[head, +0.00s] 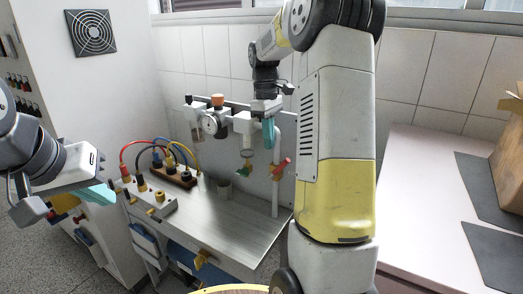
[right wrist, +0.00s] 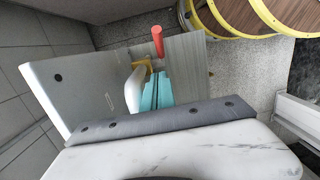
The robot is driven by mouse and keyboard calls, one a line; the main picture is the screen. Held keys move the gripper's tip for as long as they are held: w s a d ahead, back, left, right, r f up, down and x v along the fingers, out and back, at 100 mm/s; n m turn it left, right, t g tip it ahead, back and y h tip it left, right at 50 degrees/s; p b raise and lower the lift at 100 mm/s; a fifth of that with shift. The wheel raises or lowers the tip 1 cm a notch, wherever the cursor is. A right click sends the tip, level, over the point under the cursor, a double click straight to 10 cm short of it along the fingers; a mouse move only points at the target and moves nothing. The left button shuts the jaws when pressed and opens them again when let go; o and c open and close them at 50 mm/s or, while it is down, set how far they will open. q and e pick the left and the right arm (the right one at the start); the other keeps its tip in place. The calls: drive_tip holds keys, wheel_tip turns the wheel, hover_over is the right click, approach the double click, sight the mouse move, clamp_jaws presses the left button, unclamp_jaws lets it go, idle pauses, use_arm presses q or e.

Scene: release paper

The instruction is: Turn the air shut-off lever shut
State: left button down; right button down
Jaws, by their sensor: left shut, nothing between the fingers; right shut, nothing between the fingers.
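The red shut-off lever (head: 281,168) sits on the white vertical pipe at the right end of the bench. It is tilted, with one end up to the right. In the right wrist view a red handle (right wrist: 157,40) shows just beyond the teal fingertips. My right gripper (head: 268,135) points down just above and left of the lever, its fingers shut and empty; I see no clear contact. They also show in the right wrist view (right wrist: 156,92). My left gripper (head: 100,194) is shut and empty at the far left, away from the lever.
A regulator with a round gauge (head: 212,123) and an orange knob stands left of the pipe. Coloured hoses (head: 158,150) run to blocks on the grey bench (head: 222,222). A pink-white table (head: 425,195) with a brown box (head: 510,165) is at right. The bench front is mostly clear.

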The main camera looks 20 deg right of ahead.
sight(277, 152)
drive_tip(key=shift+s+d+f, duration=0.4)
drive_tip(key=shift+s+f, duration=0.35)
drive_tip(key=shift+f, duration=0.05)
drive_tip(key=shift+s+d+f, duration=0.4)
drive_tip(key=shift+s+f, duration=0.35)
drive_tip(key=shift+f, duration=0.05)
drive_tip(key=shift+s+d, duration=0.1)
